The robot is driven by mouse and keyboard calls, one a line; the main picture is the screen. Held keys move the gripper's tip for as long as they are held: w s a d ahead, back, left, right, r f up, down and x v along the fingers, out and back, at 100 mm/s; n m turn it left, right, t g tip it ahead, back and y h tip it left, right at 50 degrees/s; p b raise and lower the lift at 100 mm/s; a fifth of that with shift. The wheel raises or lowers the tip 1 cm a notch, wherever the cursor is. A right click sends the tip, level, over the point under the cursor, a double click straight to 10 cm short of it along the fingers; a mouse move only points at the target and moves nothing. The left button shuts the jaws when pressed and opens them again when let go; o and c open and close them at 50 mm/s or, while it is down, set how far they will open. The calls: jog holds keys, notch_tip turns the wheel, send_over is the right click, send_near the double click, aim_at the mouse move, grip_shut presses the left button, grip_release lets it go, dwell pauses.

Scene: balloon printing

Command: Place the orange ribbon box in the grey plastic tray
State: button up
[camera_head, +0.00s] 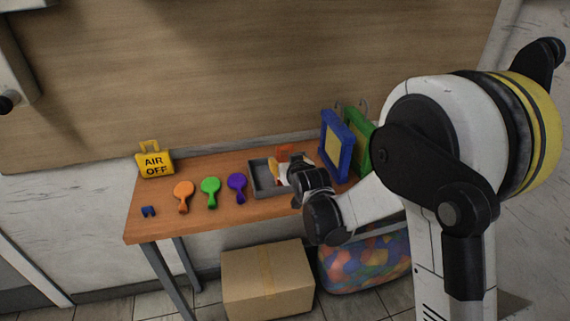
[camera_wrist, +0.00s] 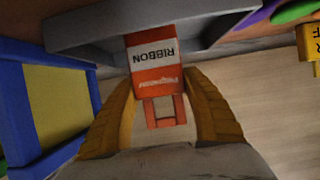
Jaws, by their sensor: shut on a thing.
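The orange ribbon box (camera_wrist: 153,65), with a white band reading RIBBON, sits between the yellow fingers of my gripper (camera_wrist: 157,90) in the wrist view. The gripper is shut on it. In the head view an orange part of the box (camera_head: 287,150) shows beyond my gripper (camera_head: 281,169), which is over the grey plastic tray (camera_head: 256,182). In the wrist view the box overlaps the wall of the tray (camera_wrist: 85,30). I cannot tell whether the box touches the tray. My wrist hides the tray's right part in the head view.
Blue (camera_head: 334,146) and green (camera_head: 358,143) frames stand right of the tray. Purple (camera_head: 237,184), green (camera_head: 210,188) and orange (camera_head: 183,191) paddle-shaped items lie left of it. A yellow AIR OFF tag (camera_head: 154,163) stands at the back left. The table's (camera_head: 165,226) front left is mostly clear.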

jog(key=o, duration=1.2)
jog(key=shift+f, duration=0.1)
